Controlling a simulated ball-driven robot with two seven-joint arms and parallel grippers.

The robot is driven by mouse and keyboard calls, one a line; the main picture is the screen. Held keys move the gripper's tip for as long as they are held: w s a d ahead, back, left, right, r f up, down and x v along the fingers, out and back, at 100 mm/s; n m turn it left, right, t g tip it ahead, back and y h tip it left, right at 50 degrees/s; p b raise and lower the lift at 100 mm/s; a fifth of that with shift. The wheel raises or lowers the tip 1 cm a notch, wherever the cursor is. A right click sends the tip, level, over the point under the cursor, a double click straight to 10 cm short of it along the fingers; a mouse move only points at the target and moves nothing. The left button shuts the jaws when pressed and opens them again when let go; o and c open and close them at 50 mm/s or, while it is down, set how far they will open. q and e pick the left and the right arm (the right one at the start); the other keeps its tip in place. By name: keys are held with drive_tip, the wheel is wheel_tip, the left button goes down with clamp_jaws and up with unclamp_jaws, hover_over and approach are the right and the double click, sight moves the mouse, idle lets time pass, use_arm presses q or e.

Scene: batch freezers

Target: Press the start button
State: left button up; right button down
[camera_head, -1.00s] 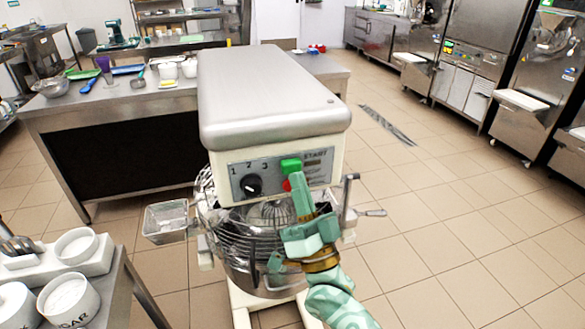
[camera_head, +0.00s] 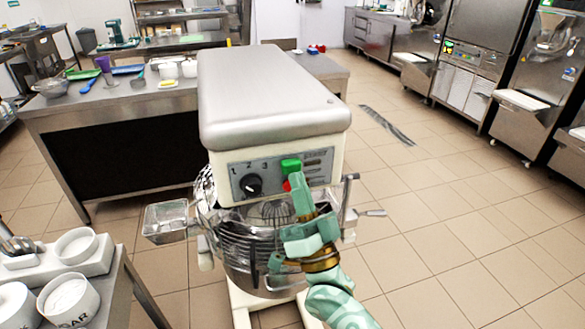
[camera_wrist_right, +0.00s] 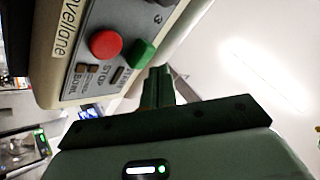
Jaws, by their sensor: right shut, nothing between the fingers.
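The mixer (camera_head: 270,95) stands in the middle of the head view, with a control panel on its front. The green start button (camera_head: 291,165) is on that panel and also shows in the right wrist view (camera_wrist_right: 141,53). My left gripper is not in view.
A round dial (camera_head: 251,185) sits left on the panel. The wire-guarded bowl (camera_head: 250,255) is below, close to my gripper. A lever (camera_head: 370,212) sticks out right of it. A cart with white containers (camera_head: 68,296) stands front left.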

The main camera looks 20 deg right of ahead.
drive_tip(key=shift+w, duration=0.15)
drive_tip(key=shift+w, duration=0.25)
